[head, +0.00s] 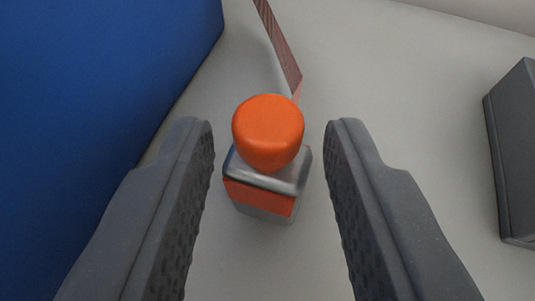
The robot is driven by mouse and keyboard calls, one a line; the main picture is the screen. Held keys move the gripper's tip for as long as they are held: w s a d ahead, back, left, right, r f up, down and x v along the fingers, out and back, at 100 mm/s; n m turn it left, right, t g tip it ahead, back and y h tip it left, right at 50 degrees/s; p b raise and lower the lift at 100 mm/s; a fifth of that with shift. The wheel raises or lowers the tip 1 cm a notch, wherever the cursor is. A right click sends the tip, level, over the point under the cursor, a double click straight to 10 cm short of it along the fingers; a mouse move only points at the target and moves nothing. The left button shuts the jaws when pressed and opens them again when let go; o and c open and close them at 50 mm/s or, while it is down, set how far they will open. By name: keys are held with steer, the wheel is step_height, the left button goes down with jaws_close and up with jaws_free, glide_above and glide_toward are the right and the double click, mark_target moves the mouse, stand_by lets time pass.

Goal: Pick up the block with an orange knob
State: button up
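The block (262,191) is small and silvery, with an orange band on its front side. A round orange knob (268,128) sits on its top. It stands upright on the pale surface in the middle of the head view. My gripper (268,140) is open, with one dark grey finger on each side of the block and knob. Gaps show between both fingers and the block, and nothing is held. I cannot tell how far the fingertips are above the surface.
A large blue box-like object (90,80) fills the left side. A flat reddish-brown strip (281,48) rises behind the block. A dark grey object (515,150) stands at the right edge. The pale surface (410,110) between is clear.

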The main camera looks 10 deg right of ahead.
jaws_close()
